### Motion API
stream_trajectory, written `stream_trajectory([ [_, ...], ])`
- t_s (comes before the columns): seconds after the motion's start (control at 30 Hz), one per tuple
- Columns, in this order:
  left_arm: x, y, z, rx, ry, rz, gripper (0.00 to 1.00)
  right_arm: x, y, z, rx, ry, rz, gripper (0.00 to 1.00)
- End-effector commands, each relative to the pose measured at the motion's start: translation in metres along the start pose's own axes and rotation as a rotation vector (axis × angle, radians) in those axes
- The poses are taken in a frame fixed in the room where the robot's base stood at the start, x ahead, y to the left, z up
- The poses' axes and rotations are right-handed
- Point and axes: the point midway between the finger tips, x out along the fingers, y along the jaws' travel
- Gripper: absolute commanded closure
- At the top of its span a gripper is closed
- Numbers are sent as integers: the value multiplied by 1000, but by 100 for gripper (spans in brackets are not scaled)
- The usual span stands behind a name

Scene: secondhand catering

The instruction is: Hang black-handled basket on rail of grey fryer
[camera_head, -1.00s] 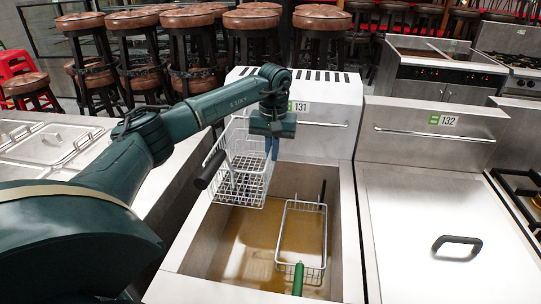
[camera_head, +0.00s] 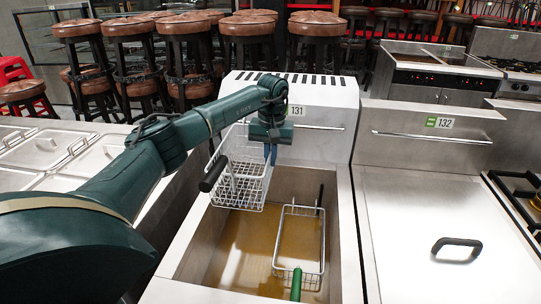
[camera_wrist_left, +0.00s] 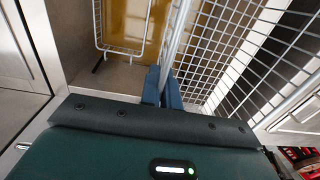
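The black-handled wire basket (camera_head: 238,186) hangs tilted over the back left of the open vat of the grey fryer (camera_head: 348,240). Its black handle (camera_head: 213,173) points toward the front left. My left gripper (camera_head: 270,154) is at the basket's right side. In the left wrist view its blue fingers (camera_wrist_left: 163,88) close on the basket's wire edge, and the basket's mesh (camera_wrist_left: 220,50) spreads to the right. The rail (camera_head: 318,127) runs along the fryer's back panel, partly hidden behind my gripper. My right gripper is not in view.
A second wire basket (camera_head: 300,240) with a green handle (camera_head: 296,284) sits in the vat's right side, above brown oil. A closed fryer marked 132 (camera_head: 415,230) stands to the right. A counter with lidded pans (camera_head: 45,150) is on the left, with stools (camera_head: 190,45) behind.

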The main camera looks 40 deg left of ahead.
Motion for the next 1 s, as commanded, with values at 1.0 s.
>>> stream_trajectory([
  [1.0,-18,0,-1,0,3,1,71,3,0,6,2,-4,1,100],
])
